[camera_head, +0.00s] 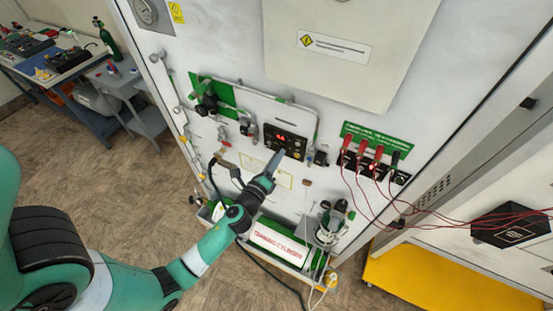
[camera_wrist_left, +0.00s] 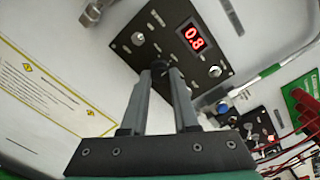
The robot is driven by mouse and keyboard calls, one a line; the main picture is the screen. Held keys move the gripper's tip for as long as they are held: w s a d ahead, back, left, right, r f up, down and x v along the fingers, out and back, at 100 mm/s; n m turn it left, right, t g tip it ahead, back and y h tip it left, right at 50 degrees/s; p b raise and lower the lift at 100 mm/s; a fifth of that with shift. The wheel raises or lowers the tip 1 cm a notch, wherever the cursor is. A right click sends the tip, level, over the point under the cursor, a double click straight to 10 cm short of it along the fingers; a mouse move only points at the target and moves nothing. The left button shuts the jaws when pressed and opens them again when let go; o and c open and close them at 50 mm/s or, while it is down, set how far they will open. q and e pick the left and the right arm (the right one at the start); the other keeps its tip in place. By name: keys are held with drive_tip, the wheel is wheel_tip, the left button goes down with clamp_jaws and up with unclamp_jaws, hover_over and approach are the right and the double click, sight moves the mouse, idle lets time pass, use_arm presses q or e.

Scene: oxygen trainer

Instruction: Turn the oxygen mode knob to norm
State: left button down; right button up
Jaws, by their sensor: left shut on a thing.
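The black control panel (camera_head: 286,142) with a red lit display is on the white trainer wall in the head view. It shows close up and tilted in the left wrist view (camera_wrist_left: 200,58). My left gripper (camera_head: 275,157) reaches up to the lower left edge of this panel. In the left wrist view its fingertips (camera_wrist_left: 160,71) are closed around a small dark knob (camera_wrist_left: 159,64) at the panel's edge. The fingers hide much of the knob, and I cannot read its mode marking. My right gripper is in neither view.
Two light round controls (camera_wrist_left: 138,38) are also on the panel. Red leads (camera_head: 362,148) plug into sockets at the right. A green-and-white cylinder (camera_head: 280,243) lies low on the trainer. A yellow-bordered label (camera_wrist_left: 40,90) is left of my fingers.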

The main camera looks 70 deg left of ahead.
use_arm(q)
drive_tip(key=n+b, duration=0.3)
drive_tip(key=n, duration=0.8)
drive_tip(key=shift+h, duration=0.3)
idle(0.3)
drive_tip(key=c, duration=0.7)
unclamp_jaws()
drive_tip(key=shift+b+v, duration=1.65)
drive_tip(key=shift+v, duration=4.15)
